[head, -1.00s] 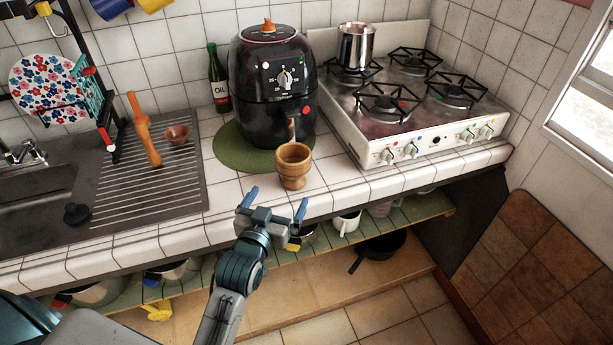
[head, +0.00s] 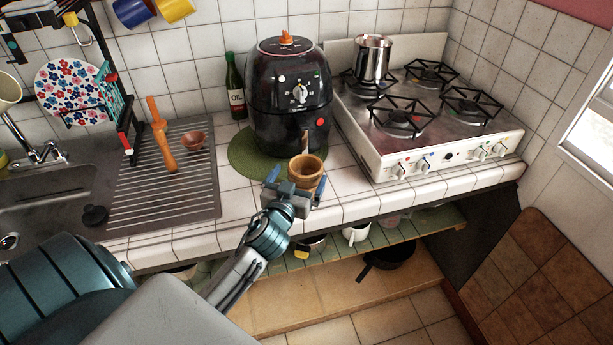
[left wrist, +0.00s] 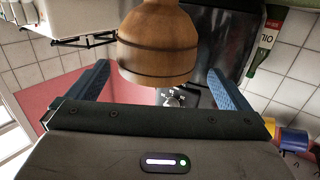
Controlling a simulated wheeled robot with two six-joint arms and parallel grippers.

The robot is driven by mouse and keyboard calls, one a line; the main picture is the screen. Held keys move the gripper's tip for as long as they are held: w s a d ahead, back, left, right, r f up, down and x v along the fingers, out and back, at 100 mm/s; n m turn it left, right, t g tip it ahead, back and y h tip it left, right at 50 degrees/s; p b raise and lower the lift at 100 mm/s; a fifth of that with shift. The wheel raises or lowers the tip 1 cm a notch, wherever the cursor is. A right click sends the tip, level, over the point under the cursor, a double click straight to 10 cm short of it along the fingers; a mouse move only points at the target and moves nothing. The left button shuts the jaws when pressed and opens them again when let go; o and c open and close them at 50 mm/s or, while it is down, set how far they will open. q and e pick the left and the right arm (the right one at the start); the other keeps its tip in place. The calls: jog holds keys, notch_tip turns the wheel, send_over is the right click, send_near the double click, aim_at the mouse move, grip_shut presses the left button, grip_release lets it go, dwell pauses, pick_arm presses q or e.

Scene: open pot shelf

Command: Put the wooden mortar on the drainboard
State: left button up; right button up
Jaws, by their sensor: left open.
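The wooden mortar (head: 305,168) stands upright on the white tiled counter in front of the black air fryer. My left gripper (head: 298,183) is open at the mortar's near side, its blue fingers to either side of it in the head view. In the left wrist view the mortar (left wrist: 157,45) is between the open fingers, with a gap visible on each side. The gripper hides the mortar's lower part in the head view. The ribbed drainboard (head: 140,205) lies at the left beside the sink. My right gripper is not in view.
The air fryer (head: 290,100) stands on a green mat (head: 240,155), near an oil bottle (head: 236,88). The stove (head: 380,160) is to the right. The drainboard's front is mostly clear, with a black stopper (head: 95,215) at left.

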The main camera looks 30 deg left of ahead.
aim_at(310, 161)
pick_arm(q)
jog(key=p+x, duration=0.1)
jog(key=x, duration=0.1)
jog(key=p+x, duration=0.1)
jog(key=x, duration=0.1)
jog(key=shift+w+d+f, duration=0.15)
jog(key=shift+w+d, duration=0.05)
jog(key=shift+w, duration=0.05)
jog(key=shift+w+a+f, duration=0.1)
jog(key=shift+w+f, duration=0.05)
jog(key=shift+w, duration=0.1)
jog(key=shift+s, duration=0.1)
jog(key=shift+c, duration=0.4)
jog(key=c, duration=1)
jog(key=shift+c, duration=0.6)
